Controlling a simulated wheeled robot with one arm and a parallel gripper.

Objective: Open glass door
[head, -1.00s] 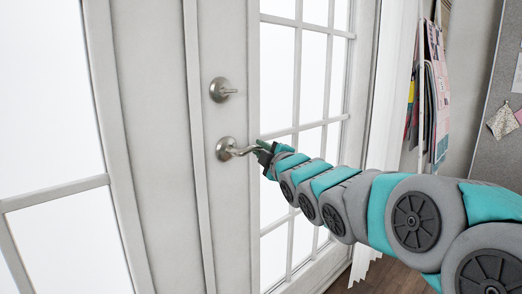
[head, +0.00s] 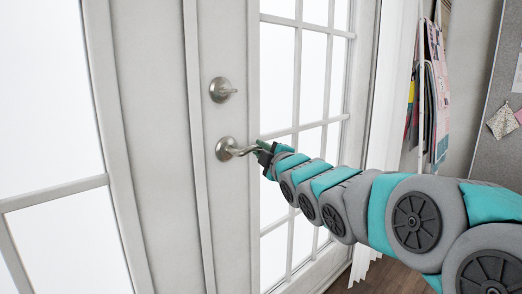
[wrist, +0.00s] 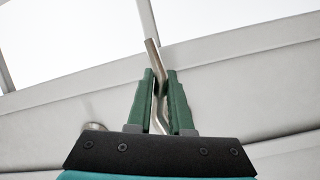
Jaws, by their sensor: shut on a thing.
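The white-framed glass door (head: 224,215) stands in front of me, with its paned glass on the right side. No gap shows at its edge. A silver lever handle (head: 228,148) sticks out to the right from its round plate. My gripper (head: 265,152) is at the free end of the lever. In the wrist view the two green fingers of my gripper (wrist: 161,90) are shut on the lever (wrist: 152,55), whose bent metal bar passes between them. A round deadbolt knob (head: 222,90) sits above the handle.
A second white-framed glass panel (head: 108,100) is at the left. White vertical blinds (head: 383,120) hang right of the door. Papers and magazines (head: 434,95) hang on the wall, and a grey pinboard (head: 505,150) is at the far right. Brown floor (head: 385,277) shows below.

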